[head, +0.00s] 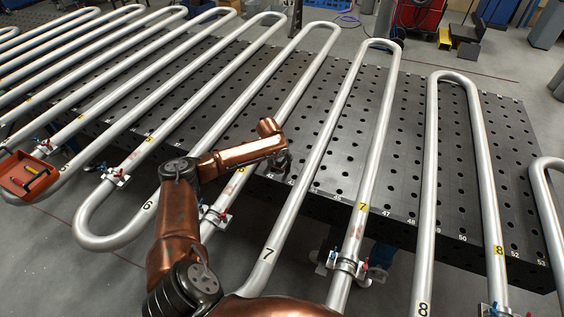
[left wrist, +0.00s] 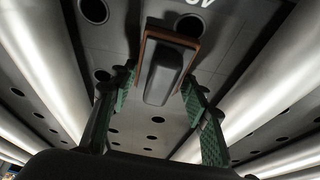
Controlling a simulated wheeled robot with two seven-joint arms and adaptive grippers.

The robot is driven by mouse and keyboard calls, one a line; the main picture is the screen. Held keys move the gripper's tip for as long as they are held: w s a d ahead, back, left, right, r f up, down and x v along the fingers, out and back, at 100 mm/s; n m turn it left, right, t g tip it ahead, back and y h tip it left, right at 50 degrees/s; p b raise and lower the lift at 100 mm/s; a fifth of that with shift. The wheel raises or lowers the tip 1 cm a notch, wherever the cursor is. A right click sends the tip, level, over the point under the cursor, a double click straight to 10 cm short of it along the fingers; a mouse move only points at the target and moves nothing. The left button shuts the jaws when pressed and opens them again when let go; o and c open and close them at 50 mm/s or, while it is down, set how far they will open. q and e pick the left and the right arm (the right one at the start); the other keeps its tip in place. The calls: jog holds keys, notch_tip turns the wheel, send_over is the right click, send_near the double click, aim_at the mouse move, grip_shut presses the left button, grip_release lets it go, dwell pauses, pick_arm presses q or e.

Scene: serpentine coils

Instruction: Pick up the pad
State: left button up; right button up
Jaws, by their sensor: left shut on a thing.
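The pad (left wrist: 165,75), a dark block-shaped grip on a brown-edged base, shows in the left wrist view over the dark perforated table. My left gripper (left wrist: 160,88) has its two green-lined fingers on either side of the pad's grip and is shut on it. In the head view my left gripper (head: 283,162) is small and dark, at the table's front part between two silver tubes. The pad cannot be made out there. Whether the pad still touches the table is hard to tell. My right gripper is not in view.
Long silver serpentine tubes (head: 335,120) run across the black perforated table (head: 400,150), close on both sides of my left gripper. Clamps (head: 346,265) hold the tubes at the front. A red tray (head: 27,178) with tools is at the far left.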

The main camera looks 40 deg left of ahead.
pick_arm(q)
jog(key=shift+c, duration=0.4)
jog(key=shift+r, duration=0.1)
jog(key=shift+r, duration=0.55)
jog(key=shift+s+a+r, duration=0.1)
jog(key=shift+s+r, duration=0.1)
jog(key=shift+r, duration=1)
jog(key=s+r+p, duration=0.1)
jog(key=s+r, duration=0.8)
jog(key=s, duration=0.4)
jog(key=shift+s+a+r+p, duration=0.2)
jog(key=shift+s+a+p, duration=0.05)
jog(key=shift+p, duration=0.15)
